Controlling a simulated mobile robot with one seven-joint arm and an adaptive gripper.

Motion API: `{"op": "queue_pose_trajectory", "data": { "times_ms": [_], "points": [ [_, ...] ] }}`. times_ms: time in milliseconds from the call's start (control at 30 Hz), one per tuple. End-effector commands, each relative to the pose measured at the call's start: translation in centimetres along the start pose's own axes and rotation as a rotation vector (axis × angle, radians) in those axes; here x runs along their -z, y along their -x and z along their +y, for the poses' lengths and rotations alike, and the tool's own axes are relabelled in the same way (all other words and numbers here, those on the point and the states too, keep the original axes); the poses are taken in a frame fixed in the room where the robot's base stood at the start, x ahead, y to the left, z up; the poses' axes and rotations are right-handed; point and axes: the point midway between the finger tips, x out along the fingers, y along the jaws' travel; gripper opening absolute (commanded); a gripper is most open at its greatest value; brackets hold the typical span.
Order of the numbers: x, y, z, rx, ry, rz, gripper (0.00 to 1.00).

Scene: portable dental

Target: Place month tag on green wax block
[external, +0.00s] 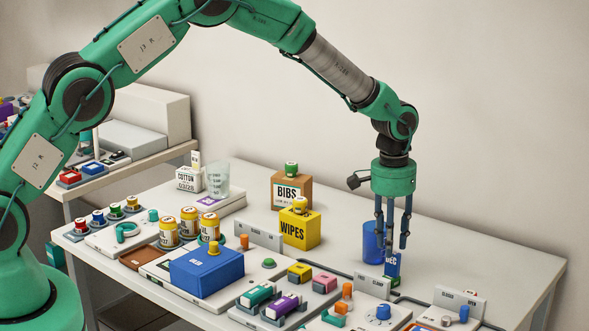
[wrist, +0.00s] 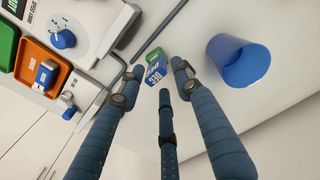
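A blue cup (external: 373,242) stands close beside my gripper, on the right in the wrist view (wrist: 238,61). White holders and trays with coloured knobs line the front. An orange tray (wrist: 27,53) is at upper left in the wrist view. The table's right end (external: 500,262) is clear.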

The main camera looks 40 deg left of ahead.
Motion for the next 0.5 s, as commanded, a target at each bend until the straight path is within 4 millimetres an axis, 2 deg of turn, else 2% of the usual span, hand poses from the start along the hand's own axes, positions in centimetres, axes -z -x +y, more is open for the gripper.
{"op": "queue_pose_trajectory", "data": {
  "times_ms": [33,200,500],
  "points": [
    [0.1,1.2,0.0,-0.001,0.000,0.002,0.34],
    [0.1,4.0,0.0,-0.001,0.000,0.002,0.34],
    [0.0,7.5,0.0,0.000,0.000,0.000,0.34]
  ]
}}
